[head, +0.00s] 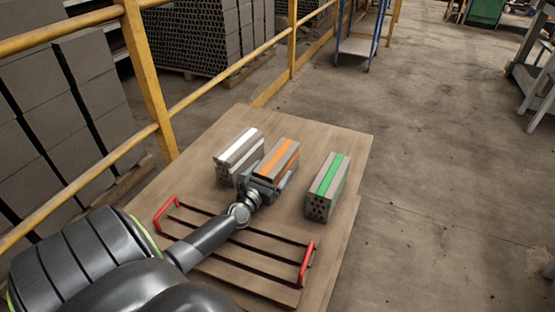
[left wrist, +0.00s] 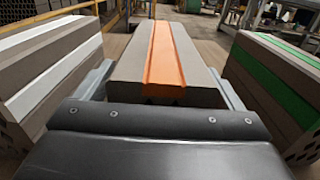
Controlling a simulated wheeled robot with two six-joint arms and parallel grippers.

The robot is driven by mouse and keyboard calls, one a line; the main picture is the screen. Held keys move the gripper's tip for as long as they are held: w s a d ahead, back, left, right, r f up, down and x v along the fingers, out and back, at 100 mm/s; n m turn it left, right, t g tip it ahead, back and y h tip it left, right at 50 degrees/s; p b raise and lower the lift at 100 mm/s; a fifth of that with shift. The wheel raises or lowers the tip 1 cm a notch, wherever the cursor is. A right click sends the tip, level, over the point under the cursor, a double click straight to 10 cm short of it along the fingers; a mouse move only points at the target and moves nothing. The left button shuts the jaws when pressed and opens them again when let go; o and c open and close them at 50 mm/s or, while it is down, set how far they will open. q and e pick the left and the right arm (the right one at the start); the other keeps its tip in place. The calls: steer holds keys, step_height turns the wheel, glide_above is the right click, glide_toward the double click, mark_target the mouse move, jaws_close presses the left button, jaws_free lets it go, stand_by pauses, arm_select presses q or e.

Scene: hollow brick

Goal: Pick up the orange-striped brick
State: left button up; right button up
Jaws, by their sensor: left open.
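The orange-striped brick (head: 278,159) is grey with an orange stripe along its top. It stands on the wooden table, between a white-striped brick (head: 239,154) on its left and a green-striped brick (head: 327,187) on its right. My left gripper (head: 272,180) is at the near end of the orange-striped brick. In the left wrist view the orange-striped brick (left wrist: 168,64) lies between the two open fingers, one along each side. Whether the fingers touch it cannot be told. The white-striped brick (left wrist: 45,65) and green-striped brick (left wrist: 272,85) flank the fingers. My right gripper is not in view.
A slatted wooden tray (head: 243,256) with red handles lies on the near part of the table (head: 343,142), under my left arm. A yellow railing (head: 148,75) runs along the left, with stacked grey blocks behind it. Open concrete floor lies to the right.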

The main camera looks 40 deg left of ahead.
arm_select(q)
steer(key=c, duration=1.9)
steer(key=shift+r, duration=0.15)
jaws_close()
steer(key=shift+w+r, duration=0.1)
